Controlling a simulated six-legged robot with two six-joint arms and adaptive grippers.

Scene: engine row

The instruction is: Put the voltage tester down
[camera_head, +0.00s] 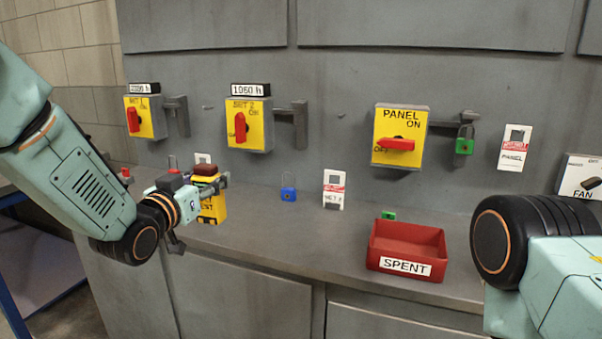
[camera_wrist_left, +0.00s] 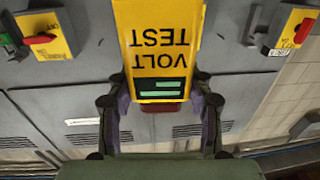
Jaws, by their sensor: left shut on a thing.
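The voltage tester (camera_head: 213,207) is a yellow block with a dark red top, in front of the left part of the grey ledge (camera_head: 270,224). My left gripper (camera_head: 207,187) is shut on it, and my arm partly hides it. I cannot tell whether its base touches the ledge. In the left wrist view the tester (camera_wrist_left: 158,35) fills the top middle, its VOLT TEST lettering upside down and a green display near the fingers. The left fingers (camera_wrist_left: 160,103) stand on either side of it. My right arm comes in at the right; its gripper is out of view.
A red SPENT tray (camera_head: 407,240) stands on the ledge at right. A blue padlock (camera_head: 288,188) and a white tag (camera_head: 334,190) sit near the middle. Yellow switch boxes (camera_head: 249,124) project from the wall above. Bare ledge lies between tester and tray.

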